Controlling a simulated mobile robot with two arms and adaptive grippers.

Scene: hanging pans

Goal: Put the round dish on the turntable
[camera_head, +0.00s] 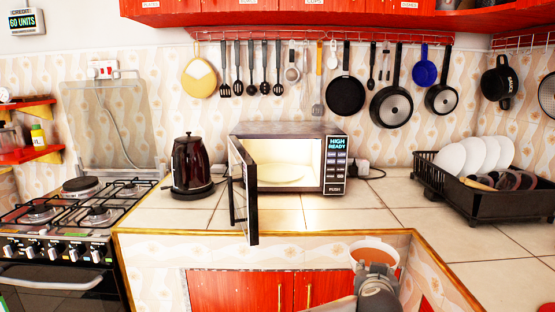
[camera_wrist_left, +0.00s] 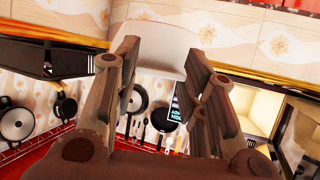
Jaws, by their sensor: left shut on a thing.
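The round dish (camera_head: 375,250) shows in the head view in front of the counter's inner edge, with a pale rim and an orange-brown inside. My left gripper (camera_head: 375,272) is shut on its near side. In the left wrist view the pale dish (camera_wrist_left: 160,42) sits between the fingers of the left gripper (camera_wrist_left: 162,65). The turntable (camera_head: 281,174) is a pale disc inside the lit microwave (camera_head: 334,180). The microwave door (camera_head: 246,195) stands open, swung toward me on the left. The dish is outside the microwave, to its right and nearer me. My right gripper is not in view.
A dark kettle (camera_head: 191,166) stands left of the microwave. A black dish rack (camera_head: 470,195) with white plates is on the right. Pans and utensils hang on the wall behind.

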